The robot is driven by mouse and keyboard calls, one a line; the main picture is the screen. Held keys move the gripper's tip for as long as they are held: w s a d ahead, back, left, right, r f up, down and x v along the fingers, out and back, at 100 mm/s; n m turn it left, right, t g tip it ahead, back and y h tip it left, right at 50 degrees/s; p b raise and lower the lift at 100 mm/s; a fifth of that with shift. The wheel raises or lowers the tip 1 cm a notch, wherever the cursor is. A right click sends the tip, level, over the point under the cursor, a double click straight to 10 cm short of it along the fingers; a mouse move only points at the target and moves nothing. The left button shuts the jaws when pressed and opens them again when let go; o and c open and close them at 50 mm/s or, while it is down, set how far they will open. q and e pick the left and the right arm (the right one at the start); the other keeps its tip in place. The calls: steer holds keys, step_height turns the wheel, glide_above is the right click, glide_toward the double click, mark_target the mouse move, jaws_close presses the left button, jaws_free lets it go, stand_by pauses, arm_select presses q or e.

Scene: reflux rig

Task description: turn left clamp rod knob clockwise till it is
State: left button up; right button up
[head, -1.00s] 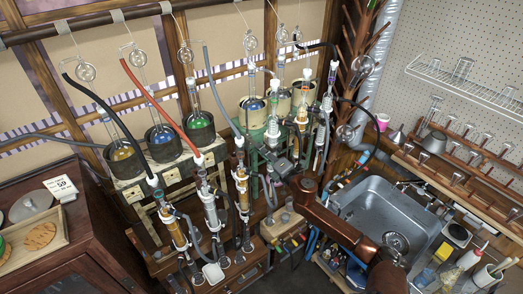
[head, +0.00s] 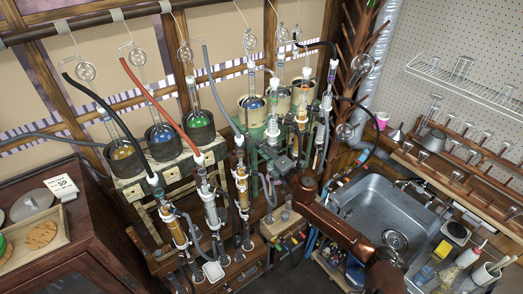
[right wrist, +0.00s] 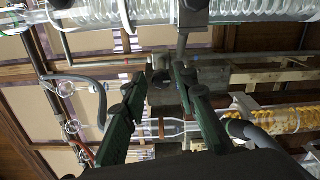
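My right gripper (head: 284,163) is among the glass columns of the rig, near the middle of the head view, where it is small and partly hidden. In the right wrist view its two dark green fingers (right wrist: 157,82) are spread apart. A dark clamp with a round knob (right wrist: 160,78) shows in the gap near the fingertips. I cannot tell whether the fingers touch it. A metal rod (right wrist: 182,45) runs up from the clamp area to a clear coiled condenser (right wrist: 95,12). My left gripper is not in view.
Glass columns and hoses crowd around the gripper. A condenser with yellow content (right wrist: 290,120) lies close to the right finger. Flasks in dark pots (head: 161,143) stand at left. A sink (head: 375,205) is at right, beneath my arm.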

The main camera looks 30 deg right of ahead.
steer(key=shift+o, duration=0.7)
steer(key=s, duration=1.2)
steer(key=shift+d, duration=0.45)
